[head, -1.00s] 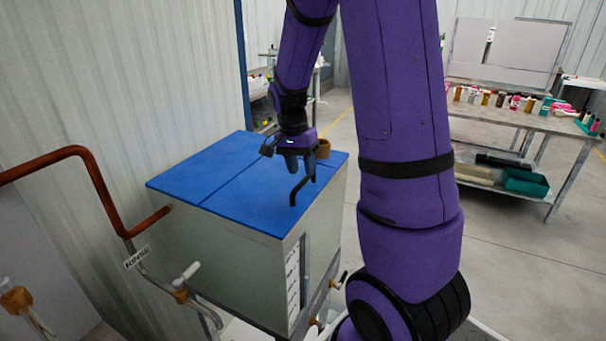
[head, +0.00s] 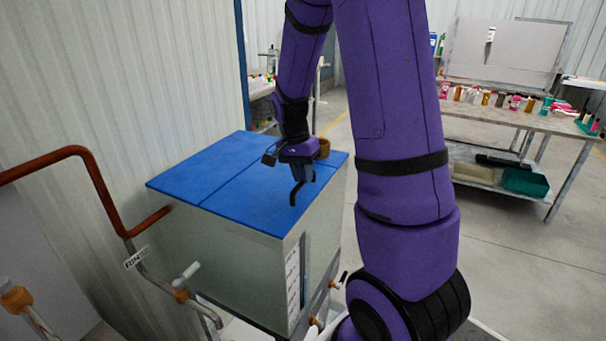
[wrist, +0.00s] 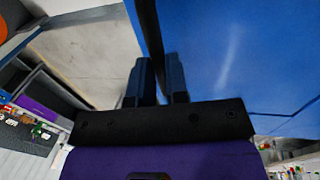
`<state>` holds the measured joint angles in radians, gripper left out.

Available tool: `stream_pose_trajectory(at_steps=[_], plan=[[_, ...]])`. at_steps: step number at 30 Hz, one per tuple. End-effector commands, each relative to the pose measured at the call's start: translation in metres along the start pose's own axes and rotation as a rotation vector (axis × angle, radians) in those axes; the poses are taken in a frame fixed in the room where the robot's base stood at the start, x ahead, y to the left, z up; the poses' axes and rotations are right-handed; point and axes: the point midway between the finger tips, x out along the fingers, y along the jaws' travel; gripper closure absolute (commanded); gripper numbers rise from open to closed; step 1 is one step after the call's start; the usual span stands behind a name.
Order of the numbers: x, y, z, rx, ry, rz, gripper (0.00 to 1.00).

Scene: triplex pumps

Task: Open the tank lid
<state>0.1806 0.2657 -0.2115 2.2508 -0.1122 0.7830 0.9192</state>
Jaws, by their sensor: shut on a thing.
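The tank (head: 235,255) is a pale box against the wall, with a blue lid (head: 245,207) lying flat on top and a seam across the blue top. A bent black handle (head: 294,193) stands up from the lid near its right front edge. My gripper (head: 303,180) is over the lid at this handle. In the wrist view the dark bar of the handle (wrist: 148,32) runs between the two fingers of my gripper (wrist: 161,75), which are shut on it. The blue lid (wrist: 230,60) fills the right side there. The exact finger contact is partly hidden.
A brown round fitting (head: 323,148) sits at the tank's back right corner. A copper pipe (head: 88,160) and a white-handled valve (head: 186,272) are at the left front. A workbench (head: 520,122) with bottles stands at the right, beyond open floor.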

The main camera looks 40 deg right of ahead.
Motion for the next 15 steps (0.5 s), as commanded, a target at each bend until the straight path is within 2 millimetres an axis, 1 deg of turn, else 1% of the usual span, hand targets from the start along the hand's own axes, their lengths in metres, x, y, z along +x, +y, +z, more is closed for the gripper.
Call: stream_pose_trajectory(at_steps=[5, 8, 11, 15], plan=[[-0.009, -0.002, 0.0, -0.002, 0.002, 0.037, 1.0], [-0.02, -0.004, 0.0, -0.004, 0.003, 0.083, 1.0], [-0.034, -0.006, 0.0, -0.004, 0.004, 0.148, 1.0], [-0.058, -0.013, 0.0, -0.004, 0.004, 0.266, 1.0]])
